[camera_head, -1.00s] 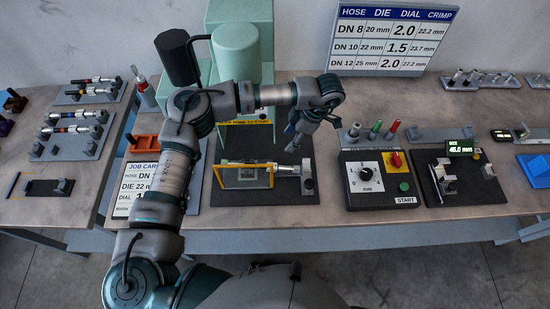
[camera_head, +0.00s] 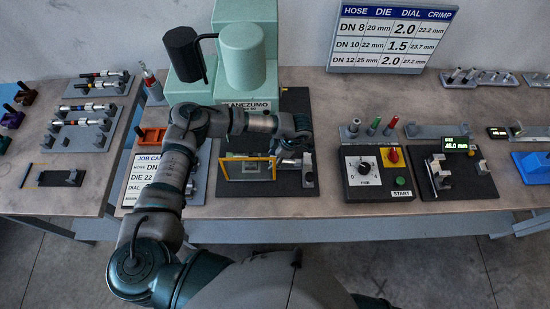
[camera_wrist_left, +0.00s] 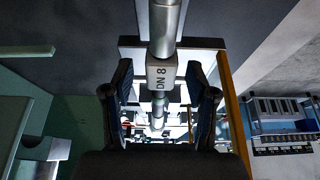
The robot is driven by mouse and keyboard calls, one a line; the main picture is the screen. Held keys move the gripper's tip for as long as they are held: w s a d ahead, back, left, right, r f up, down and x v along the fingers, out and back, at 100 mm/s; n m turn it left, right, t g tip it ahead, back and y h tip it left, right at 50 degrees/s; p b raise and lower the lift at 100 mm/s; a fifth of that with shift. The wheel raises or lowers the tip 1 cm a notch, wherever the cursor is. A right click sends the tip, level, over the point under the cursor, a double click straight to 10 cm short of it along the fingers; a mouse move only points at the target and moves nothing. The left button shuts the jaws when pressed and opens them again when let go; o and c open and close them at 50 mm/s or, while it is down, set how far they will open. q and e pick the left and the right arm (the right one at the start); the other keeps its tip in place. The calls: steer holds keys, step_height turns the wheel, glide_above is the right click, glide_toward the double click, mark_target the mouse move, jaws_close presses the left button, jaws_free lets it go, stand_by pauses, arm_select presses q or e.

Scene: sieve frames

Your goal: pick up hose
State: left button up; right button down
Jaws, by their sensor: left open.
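My left gripper (camera_wrist_left: 160,105) is open, with one dark finger on each side of the hose and visible gaps between. In the head view the left gripper (camera_head: 293,143) is over the right side of the press fixture and covers most of the hose. The yellow-framed guard (camera_head: 247,158) of the press stands just left of it. My right gripper is in neither view.
The green press (camera_head: 243,58) rises behind my left arm. A control box (camera_head: 378,178) with dial and start button stands to the right, then a gauge stand (camera_head: 457,187) with a lit display. Racks of hoses (camera_head: 76,138) lie at the left. Bare table shows between the press base and the control box.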

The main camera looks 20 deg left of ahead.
arm_select(q)
steer(key=shift+a+f, duration=0.1)
steer(key=shift+f, duration=0.1)
jaws_close()
steer(key=shift+r, duration=0.15)
